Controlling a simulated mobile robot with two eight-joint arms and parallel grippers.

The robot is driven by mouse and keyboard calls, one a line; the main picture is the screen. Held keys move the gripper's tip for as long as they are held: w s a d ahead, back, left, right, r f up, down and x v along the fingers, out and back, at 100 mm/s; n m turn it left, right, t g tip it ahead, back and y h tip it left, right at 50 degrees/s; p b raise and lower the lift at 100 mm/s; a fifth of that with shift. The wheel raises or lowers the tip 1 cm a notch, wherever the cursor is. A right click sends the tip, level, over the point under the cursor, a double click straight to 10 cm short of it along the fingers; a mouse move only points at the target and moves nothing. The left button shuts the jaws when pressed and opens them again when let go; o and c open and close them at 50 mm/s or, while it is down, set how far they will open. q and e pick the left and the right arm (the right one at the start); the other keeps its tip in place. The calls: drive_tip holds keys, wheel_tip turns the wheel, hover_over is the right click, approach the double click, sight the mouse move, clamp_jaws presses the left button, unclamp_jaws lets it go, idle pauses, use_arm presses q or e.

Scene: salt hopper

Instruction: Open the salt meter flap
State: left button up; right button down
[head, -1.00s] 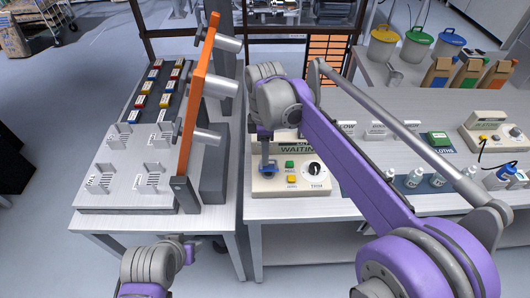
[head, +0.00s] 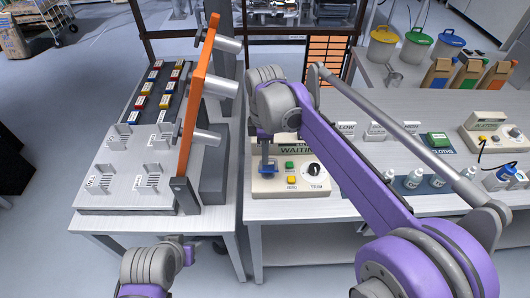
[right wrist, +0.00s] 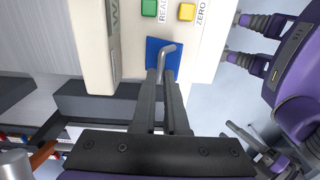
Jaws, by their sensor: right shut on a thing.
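The salt meter (head: 285,178) is a beige box with a "WAITING" display, a green button, a yellow button and a black dial, on the right-hand bench. Its blue flap (head: 267,172) is at the box's left side, partly hidden by my right gripper. In the right wrist view the blue flap (right wrist: 155,45) carries a bent grey metal handle (right wrist: 168,50). My right gripper (right wrist: 160,76) is shut on the handle, its two dark fingers either side of the handle's lower part. How far the flap stands open cannot be told. My left arm shows at the lower left, its gripper not visible.
A tilted orange panel with grey cylinders (head: 199,95) stands left of the meter, above a grey plate (head: 125,165).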

use_arm(q)
drive_tip(key=shift+r, duration=0.1)
use_arm(e)
drive_tip(key=shift+w+r, duration=0.1)
drive_tip(key=shift+w, duration=0.05)
drive_tip(key=shift+w+r+p, duration=0.15)
drive_tip(key=shift+w+p, duration=0.3)
drive_tip(key=shift+w, duration=0.45)
drive_tip(key=w+g+p, duration=0.1)
drive_tip(key=w+g, duration=0.1)
drive_tip(key=shift+g, duration=0.4)
use_arm(q)
drive_tip(key=shift+w+r, duration=0.35)
drive_tip(key=shift+r, duration=0.45)
drive_tip(key=shift+w+r, duration=0.35)
drive_tip(key=shift+r, duration=0.45)
use_arm(e)
drive_tip(key=shift+w+f+g, duration=0.4)
drive_tip(key=shift+w+g, duration=0.05)
drive_tip(key=shift+g, duration=0.25)
drive_tip(key=c, duration=0.9)
unclamp_jaws()
drive_tip(key=shift+c, duration=0.2)
drive_tip(key=shift+r, duration=0.1)
